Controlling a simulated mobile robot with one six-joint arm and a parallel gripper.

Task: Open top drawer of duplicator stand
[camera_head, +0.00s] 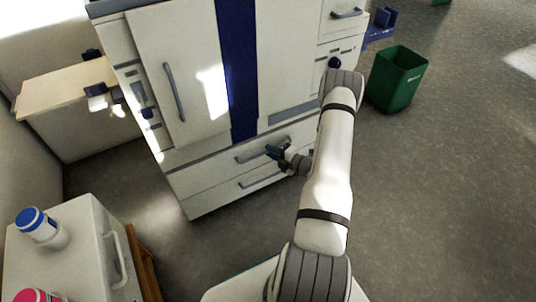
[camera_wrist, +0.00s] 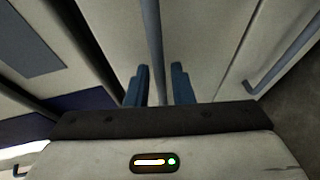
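The duplicator stand is the base of a large white and blue machine, with two wide white drawers in the head view. The top drawer (camera_head: 215,164) looks shut and has a grey bar handle (camera_head: 250,157). The lower drawer (camera_head: 215,193) has a similar handle (camera_head: 262,179). My gripper (camera_head: 274,151) is at the right part of the top drawer's handle. In the wrist view my gripper's two blue fingers (camera_wrist: 159,87) are apart, with a grey bar handle (camera_wrist: 151,40) running between them. Gaps show on both sides of the bar. The arm hides the drawers' right ends.
A green bin (camera_head: 397,78) stands right of the machine. A white cabinet (camera_head: 85,250) with a blue-lidded jar (camera_head: 42,227) is at the lower left. A beige-topped table (camera_head: 65,86) is at the left. The grey floor (camera_head: 450,200) on the right is clear.

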